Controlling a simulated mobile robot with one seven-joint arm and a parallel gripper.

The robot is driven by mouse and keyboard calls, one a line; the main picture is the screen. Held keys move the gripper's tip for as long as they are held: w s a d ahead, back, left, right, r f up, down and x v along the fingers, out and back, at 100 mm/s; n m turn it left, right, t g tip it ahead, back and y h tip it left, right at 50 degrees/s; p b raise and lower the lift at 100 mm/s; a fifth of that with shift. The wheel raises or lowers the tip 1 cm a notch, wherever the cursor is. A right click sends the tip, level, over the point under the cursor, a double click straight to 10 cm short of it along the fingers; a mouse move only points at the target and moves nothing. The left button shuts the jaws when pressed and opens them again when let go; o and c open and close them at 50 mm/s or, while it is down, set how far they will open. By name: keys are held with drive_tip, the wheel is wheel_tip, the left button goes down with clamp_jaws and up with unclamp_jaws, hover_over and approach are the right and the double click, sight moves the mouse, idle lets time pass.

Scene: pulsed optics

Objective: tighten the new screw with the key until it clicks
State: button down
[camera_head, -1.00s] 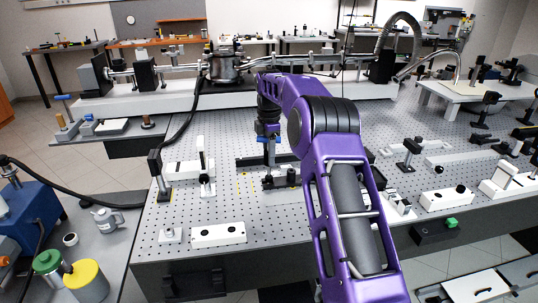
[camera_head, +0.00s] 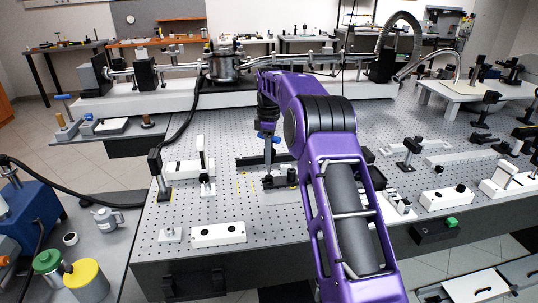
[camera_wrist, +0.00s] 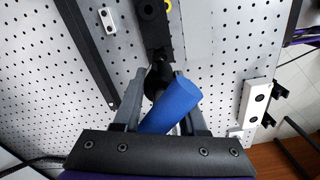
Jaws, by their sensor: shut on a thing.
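My gripper (camera_wrist: 160,78) is shut on the key, whose thick blue handle (camera_wrist: 172,105) lies slanted between the two grey fingers in the wrist view. The key's far end runs toward a black mount (camera_wrist: 157,32) with a yellow part on the perforated table.
A black rail (camera_wrist: 88,52) lies left of the mount in the wrist view, and a white block (camera_wrist: 256,101) with black knobs lies to the right. In the head view a post (camera_head: 203,170) stands left of the mount. Bare perforated table (camera_head: 270,222) lies in front.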

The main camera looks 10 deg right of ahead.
drive_tip(key=shift+r, duration=0.15)
idle(0.3)
drive_tip(key=n, duration=1)
drive_tip(key=shift+n, duration=0.3)
drive_tip(key=n, duration=0.4)
drive_tip(key=shift+n, duration=0.4)
drive_tip(key=n, duration=0.5)
